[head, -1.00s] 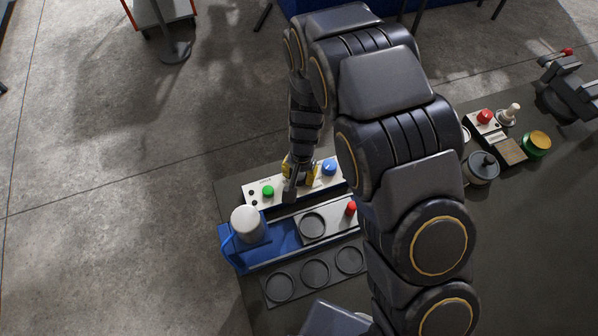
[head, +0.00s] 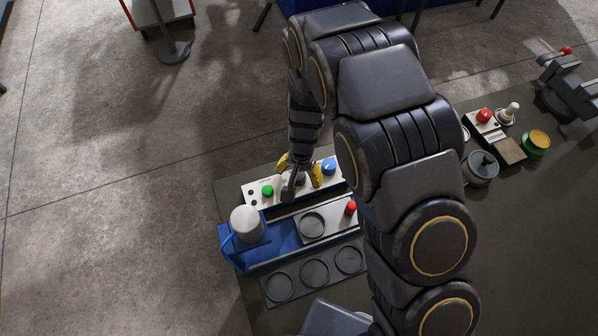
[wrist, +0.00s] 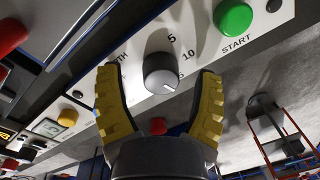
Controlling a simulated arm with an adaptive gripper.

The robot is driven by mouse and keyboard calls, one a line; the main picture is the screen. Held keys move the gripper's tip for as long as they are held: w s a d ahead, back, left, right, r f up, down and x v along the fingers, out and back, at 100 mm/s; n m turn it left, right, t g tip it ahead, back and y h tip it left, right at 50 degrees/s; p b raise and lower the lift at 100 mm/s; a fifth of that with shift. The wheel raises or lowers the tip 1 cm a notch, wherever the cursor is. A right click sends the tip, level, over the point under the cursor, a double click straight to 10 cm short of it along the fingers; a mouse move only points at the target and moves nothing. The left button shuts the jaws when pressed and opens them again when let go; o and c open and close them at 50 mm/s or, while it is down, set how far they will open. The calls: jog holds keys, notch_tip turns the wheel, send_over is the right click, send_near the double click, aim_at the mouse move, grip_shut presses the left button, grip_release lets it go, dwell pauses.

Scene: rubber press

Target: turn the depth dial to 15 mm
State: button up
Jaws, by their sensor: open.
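The depth dial (wrist: 160,70) is a grey-black knob with a pale face on the white control panel (wrist: 205,35). Its white pointer mark points to the lower right in the wrist view, close to a partly hidden number ending in 5 below the 10. The 5 and 10 marks are readable; whether the pointer lines up exactly with the lowest mark cannot be told. My gripper (wrist: 158,78) is open, its yellow fingers on either side of the dial with visible gaps. In the head view my gripper (head: 300,170) is over the panel, and my wrist partly hides the dial.
A green START button (wrist: 233,17) is close to the right finger in the wrist view. A blue knob (head: 328,167) is right of my gripper in the head view. The blue press base (head: 282,240), a white cylinder (head: 247,224) and a red knob (head: 351,208) stand in front.

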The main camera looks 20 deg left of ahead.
aim_at(302, 175)
notch_tip(302, 175, up, 12)
jog(key=shift+d, duration=0.35)
jog(key=shift+f, duration=0.1)
dwell(0.4)
jog(key=s+d+r+g, duration=0.1)
jog(key=s+d+r, duration=0.3)
jog(key=d+r, duration=0.45)
jog(key=s+d+r, duration=0.5)
jog(key=d, duration=0.6)
jog(key=s+d+r, duration=0.1)
jog(key=s+d, duration=0.3)
jog(key=s, duration=0.4)
jog(key=shift+d+r+m+g+h, duration=0.3)
jog(key=shift+d+r+g, duration=0.1)
